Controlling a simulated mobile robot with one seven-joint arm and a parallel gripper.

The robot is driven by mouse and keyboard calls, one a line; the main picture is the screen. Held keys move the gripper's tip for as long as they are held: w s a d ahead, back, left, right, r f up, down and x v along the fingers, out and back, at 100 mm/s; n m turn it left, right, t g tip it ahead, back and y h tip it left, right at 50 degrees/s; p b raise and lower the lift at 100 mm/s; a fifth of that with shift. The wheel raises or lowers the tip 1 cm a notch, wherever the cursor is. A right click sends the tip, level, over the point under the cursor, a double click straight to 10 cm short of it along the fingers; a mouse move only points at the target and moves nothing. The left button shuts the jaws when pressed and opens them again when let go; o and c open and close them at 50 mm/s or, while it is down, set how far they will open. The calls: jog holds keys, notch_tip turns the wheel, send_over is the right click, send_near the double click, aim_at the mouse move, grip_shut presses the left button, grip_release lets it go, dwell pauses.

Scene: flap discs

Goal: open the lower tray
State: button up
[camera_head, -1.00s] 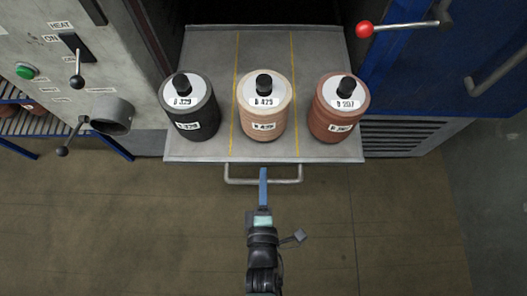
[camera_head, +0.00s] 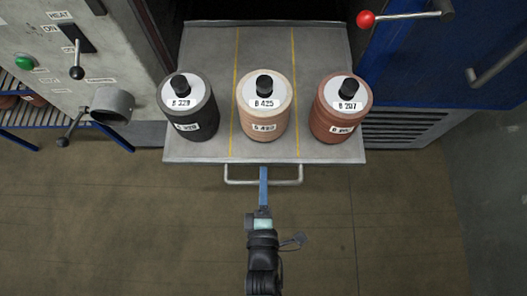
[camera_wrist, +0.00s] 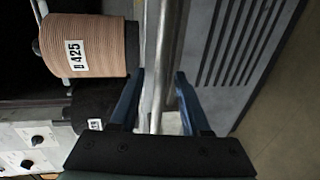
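The grey tray (camera_head: 208,55) sticks out from the dark oven opening, carrying three stacks of discs. Its bar handle (camera_head: 237,182) runs along the front edge. My gripper (camera_head: 263,175) has its blue fingers on the handle's middle. In the wrist view, the handle bar (camera_wrist: 158,65) passes between the two fingers of my gripper (camera_wrist: 159,75), one on each side. The gripper appears shut on the bar, since tray and gripper move together; the exact contact is hard to see. Only this one tray shows.
On the tray stand a black stack (camera_head: 188,112), a beige stack (camera_head: 264,115) and a red-brown stack (camera_head: 340,115), all upright. A lever panel (camera_head: 90,40) is left, a blue door (camera_head: 420,65) with a red-knobbed lever (camera_head: 366,19) right. The floor (camera_head: 150,230) around my arm is clear.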

jog(key=v, duration=1.3)
dwell(0.4)
